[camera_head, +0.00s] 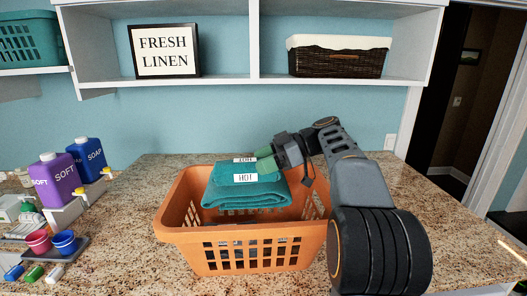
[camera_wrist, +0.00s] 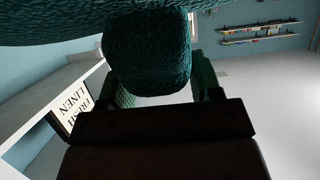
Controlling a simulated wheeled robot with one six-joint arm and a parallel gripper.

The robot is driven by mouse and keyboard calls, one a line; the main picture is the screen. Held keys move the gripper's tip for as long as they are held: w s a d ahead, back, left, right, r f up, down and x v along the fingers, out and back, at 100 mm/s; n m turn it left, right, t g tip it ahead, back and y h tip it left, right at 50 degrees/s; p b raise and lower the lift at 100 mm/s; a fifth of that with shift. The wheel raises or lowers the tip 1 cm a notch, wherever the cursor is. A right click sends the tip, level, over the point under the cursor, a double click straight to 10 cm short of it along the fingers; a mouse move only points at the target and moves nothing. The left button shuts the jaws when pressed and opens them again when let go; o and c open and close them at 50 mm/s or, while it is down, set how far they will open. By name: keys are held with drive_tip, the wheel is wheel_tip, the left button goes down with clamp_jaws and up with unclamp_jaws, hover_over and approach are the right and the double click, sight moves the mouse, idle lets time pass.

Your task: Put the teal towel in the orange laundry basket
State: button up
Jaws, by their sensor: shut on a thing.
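The teal towel (camera_head: 240,193) is folded, with white lettered tags on it. It is over the opening of the orange laundry basket (camera_head: 250,252), within its rim in the head view; I cannot tell whether it touches the basket floor. My gripper (camera_head: 266,160), with green fingers, is shut on the towel's upper right edge. In the wrist view the towel (camera_wrist: 150,55) bulges between the fingers (camera_wrist: 160,85) and fills the top. The towel hides part of the basket's back rim and inside.
The basket stands on a speckled granite counter (camera_head: 130,225). Purple (camera_head: 58,180) and blue (camera_head: 88,158) soap bottles stand at left, with a tray of small cups (camera_head: 58,252) in front of them. A white shelf (camera_head: 253,80) hangs above. The counter right of my arm is clear.

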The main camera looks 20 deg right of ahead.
drive_tip(key=shift+f+b, duration=1.95)
drive_tip(key=shift+f, duration=2.4)
drive_tip(key=o, duration=1.5)
drive_tip(key=shift+f, duration=0.1)
